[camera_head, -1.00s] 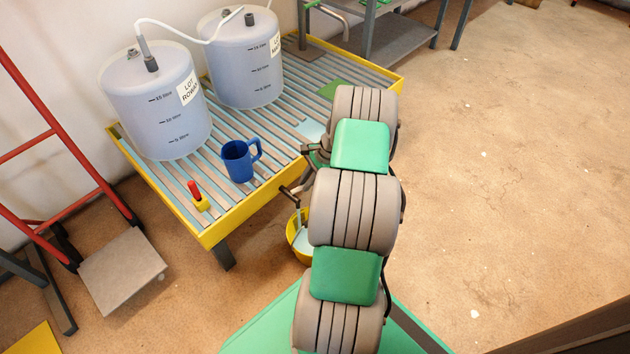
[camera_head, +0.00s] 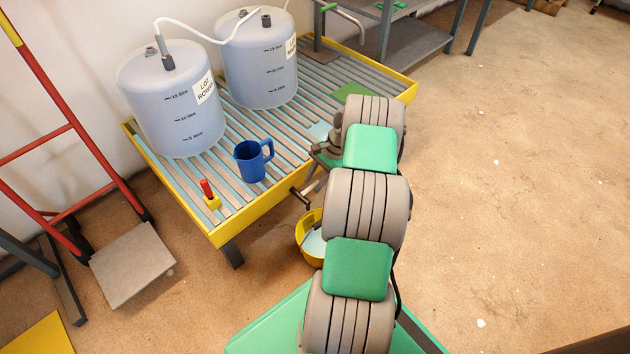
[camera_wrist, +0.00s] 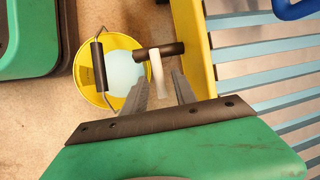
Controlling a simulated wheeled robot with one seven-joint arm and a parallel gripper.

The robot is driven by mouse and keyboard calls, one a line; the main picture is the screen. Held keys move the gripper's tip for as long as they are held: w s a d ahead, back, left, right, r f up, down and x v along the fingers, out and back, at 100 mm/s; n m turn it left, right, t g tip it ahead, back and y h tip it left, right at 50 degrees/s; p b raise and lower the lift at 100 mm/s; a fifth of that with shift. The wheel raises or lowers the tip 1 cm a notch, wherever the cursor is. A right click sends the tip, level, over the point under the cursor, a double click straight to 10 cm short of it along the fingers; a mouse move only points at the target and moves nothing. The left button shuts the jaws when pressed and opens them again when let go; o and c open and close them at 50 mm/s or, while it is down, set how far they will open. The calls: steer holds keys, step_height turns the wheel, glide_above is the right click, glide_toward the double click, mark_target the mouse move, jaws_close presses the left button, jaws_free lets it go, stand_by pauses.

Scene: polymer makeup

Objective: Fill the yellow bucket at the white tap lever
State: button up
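The yellow bucket (camera_head: 302,238) stands on the floor beside the yellow-edged rack, partly hidden by my arm. In the wrist view the bucket (camera_wrist: 88,88) holds pale blue liquid, and its wire handle with a dark grip (camera_wrist: 98,66) lies toward the left. The dark tap (camera_wrist: 160,51) reaches over the bucket's right side from the rack, with the white lever (camera_wrist: 157,72) pointing toward my gripper. My gripper (camera_wrist: 159,78) is open, its fingers apart on either side of the lever's end. Whether they touch it is unclear. My arm mostly hides the gripper in the head view.
The slatted rack (camera_head: 238,226) carries two large translucent tanks (camera_head: 172,105) (camera_head: 260,65), a blue mug (camera_head: 250,163) and a small red-handled yellow valve (camera_head: 210,198). A red hand truck (camera_head: 75,125) stands at left. The floor at right is clear.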

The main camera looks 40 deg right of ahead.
steer(key=p+v, duration=0.3)
steer(key=v, duration=0.5)
steer(key=shift+f, duration=0.1)
